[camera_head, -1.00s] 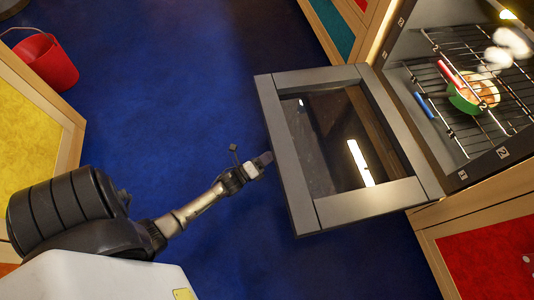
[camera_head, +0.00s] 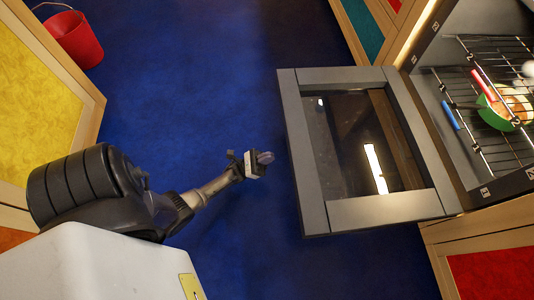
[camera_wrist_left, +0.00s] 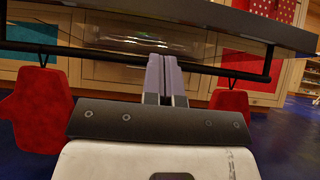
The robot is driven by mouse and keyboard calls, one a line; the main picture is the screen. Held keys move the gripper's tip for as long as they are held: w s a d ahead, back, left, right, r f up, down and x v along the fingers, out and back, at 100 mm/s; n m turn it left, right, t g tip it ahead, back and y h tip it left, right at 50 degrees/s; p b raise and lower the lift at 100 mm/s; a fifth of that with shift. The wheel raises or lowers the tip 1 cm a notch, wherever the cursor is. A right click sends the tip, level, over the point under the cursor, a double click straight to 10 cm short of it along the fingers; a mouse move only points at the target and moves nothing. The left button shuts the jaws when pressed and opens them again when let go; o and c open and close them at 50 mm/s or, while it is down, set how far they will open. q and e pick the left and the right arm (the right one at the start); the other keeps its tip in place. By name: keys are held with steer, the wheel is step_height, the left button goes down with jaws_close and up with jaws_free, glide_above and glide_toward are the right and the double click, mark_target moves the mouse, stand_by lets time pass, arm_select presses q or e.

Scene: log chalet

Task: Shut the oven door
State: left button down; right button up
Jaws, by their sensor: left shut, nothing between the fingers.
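The oven door (camera_head: 312,150) hangs open, a grey frame around dark glass, in the middle right of the head view. It reaches out from the oven (camera_head: 437,125). My left gripper (camera_head: 265,157) is shut and empty, a little left of the door's outer edge in that view. In the left wrist view the shut fingers (camera_wrist_left: 165,68) stand in front of a dark handle bar (camera_wrist_left: 110,62) below the grey door edge (camera_wrist_left: 180,22). Contact with the bar cannot be told. My right gripper is not in view.
Wire racks in the oven hold a green pan (camera_head: 495,108) with food. Red mitt-shaped cloths (camera_wrist_left: 32,112) hang near the bar. A red bucket (camera_head: 75,38) stands at upper left beside a yellow-panelled cabinet (camera_head: 35,85). The blue floor (camera_head: 195,80) between is clear.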

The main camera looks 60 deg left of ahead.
arm_select(q)
steer(key=x, duration=0.7)
stand_by(0.3)
